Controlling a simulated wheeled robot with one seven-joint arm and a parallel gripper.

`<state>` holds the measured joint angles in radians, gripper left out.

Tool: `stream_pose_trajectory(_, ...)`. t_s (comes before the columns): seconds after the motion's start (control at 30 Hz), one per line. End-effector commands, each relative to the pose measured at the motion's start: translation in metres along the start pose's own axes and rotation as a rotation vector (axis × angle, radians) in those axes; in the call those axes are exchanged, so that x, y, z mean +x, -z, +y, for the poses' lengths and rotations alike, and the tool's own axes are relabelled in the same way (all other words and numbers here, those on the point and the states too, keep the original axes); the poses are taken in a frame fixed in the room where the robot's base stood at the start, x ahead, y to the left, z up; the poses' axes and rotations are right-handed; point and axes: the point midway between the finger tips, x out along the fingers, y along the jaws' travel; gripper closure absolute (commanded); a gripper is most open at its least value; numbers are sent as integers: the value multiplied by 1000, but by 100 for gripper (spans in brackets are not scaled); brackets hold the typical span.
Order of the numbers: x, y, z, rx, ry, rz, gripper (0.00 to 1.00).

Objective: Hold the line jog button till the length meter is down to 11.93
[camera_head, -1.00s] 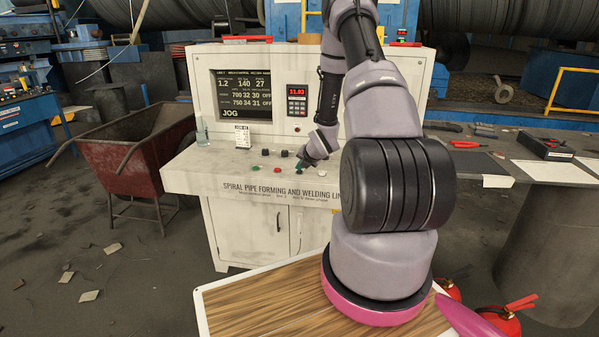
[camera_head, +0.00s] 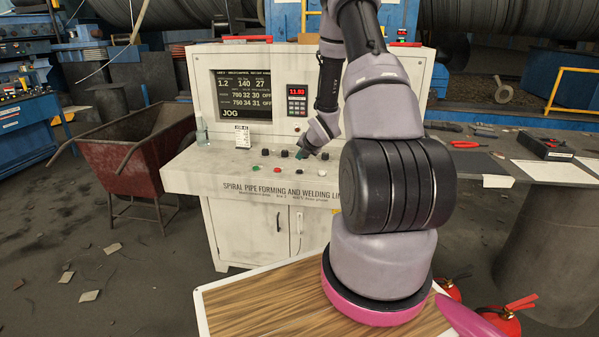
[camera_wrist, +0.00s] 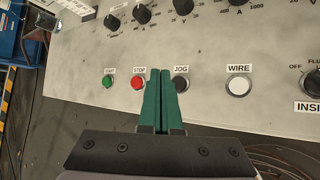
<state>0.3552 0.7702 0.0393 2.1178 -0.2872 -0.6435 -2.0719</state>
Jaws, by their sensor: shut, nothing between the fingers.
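The black JOG button (camera_wrist: 180,84) shows in the wrist view under its JOG label, just right of my fingertips. My gripper (camera_wrist: 160,75) has its green fingers shut together with nothing between them; in that view the tips overlap the gap between the red STOP button (camera_wrist: 137,83) and JOG. In the head view my gripper (camera_head: 300,154) is just above the console's sloped panel, apparently clear of it. The length meter (camera_head: 297,92) has red digits that look like 11.93, too small to be certain. The console screen (camera_head: 242,94) shows JOG at its bottom.
A green START button (camera_wrist: 107,82) and a white WIRE button (camera_wrist: 239,86) flank STOP and JOG. Black knobs (camera_wrist: 142,15) line the panel above them. A bottle (camera_head: 201,130) and a small sign card (camera_head: 242,136) stand on the console's left. A red cart (camera_head: 135,160) stands left.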

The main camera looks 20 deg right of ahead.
Motion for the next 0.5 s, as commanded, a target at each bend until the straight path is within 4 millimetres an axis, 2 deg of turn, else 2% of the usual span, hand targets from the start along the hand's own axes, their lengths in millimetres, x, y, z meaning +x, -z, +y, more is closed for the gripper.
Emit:
stream_pose_trajectory(0.2,-13,-10,10,0,-1,-1,100)
stream_pose_trajectory(0.5,-15,-11,11,0,0,0,100)
